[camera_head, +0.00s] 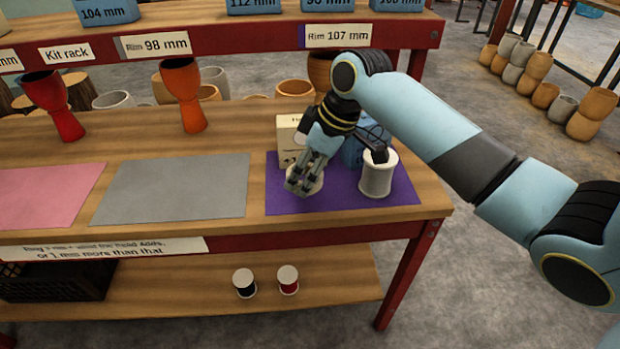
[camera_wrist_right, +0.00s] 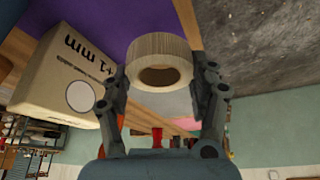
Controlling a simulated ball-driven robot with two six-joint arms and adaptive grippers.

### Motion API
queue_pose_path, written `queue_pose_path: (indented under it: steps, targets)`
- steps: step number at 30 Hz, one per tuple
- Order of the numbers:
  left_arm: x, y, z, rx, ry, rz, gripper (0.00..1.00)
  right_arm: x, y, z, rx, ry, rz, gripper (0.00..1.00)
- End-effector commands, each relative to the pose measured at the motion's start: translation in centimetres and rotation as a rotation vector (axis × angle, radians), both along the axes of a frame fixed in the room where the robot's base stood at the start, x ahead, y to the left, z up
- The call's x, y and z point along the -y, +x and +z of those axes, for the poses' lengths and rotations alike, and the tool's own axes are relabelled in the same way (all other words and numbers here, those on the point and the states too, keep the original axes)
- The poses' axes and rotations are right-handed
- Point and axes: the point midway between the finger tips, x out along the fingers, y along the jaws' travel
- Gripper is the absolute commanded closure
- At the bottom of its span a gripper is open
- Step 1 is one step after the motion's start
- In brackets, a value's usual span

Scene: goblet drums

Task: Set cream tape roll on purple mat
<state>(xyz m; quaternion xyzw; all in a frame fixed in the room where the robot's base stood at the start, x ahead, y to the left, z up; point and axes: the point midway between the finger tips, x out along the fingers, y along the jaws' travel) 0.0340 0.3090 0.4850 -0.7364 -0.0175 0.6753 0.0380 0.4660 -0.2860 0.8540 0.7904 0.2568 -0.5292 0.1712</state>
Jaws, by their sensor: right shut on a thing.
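The cream tape roll (camera_head: 308,186) is at the fingertips of my right gripper (camera_head: 302,182), over the left part of the purple mat (camera_head: 340,198). In the right wrist view the roll (camera_wrist_right: 160,48) sits between the two fingers of my right gripper (camera_wrist_right: 160,85), which are shut on its sides. The fingers hide part of the roll in the head view. I cannot tell whether it touches the mat (camera_wrist_right: 120,18). My left gripper is out of view.
A white spool (camera_head: 378,178) stands on the mat's right side. A cream box (camera_head: 288,135) and a blue box (camera_head: 353,152) stand behind. Grey (camera_head: 170,190) and pink (camera_head: 45,195) mats lie clear to the left. Red (camera_head: 55,105) and orange (camera_head: 183,95) goblet drums stand behind them.

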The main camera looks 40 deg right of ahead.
Motion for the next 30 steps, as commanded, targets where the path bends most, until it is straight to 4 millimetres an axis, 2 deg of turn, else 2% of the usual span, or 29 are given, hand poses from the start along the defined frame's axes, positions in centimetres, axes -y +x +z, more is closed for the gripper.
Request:
queue_pose_path:
  steps: [3, 6, 9, 16, 28, 29, 30]
  targets:
    - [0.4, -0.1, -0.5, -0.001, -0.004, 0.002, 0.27, 1.4, 1.7, -1.4, -0.002, 0.001, -0.001, 0.72]
    - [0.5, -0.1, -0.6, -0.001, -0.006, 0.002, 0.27, 2.0, 2.4, -1.9, 0.001, 0.001, 0.0, 0.72]
    - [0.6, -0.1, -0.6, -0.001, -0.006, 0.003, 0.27, 2.1, 2.6, -2.5, -0.001, 0.001, -0.001, 0.72]
    - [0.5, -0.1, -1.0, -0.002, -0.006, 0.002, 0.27, 2.1, 2.6, -5.7, -0.001, 0.001, -0.001, 0.72]
    - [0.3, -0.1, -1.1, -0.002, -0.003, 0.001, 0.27, 2.1, 2.6, -6.3, 0.0, 0.0, 0.0, 0.72]
    - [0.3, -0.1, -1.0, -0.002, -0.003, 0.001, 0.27, 2.1, 2.6, -6.3, 0.0, 0.0, 0.0, 0.37]
    - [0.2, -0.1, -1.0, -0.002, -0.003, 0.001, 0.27, 2.1, 2.6, -6.3, 0.0, 0.0, 0.0, 0.32]
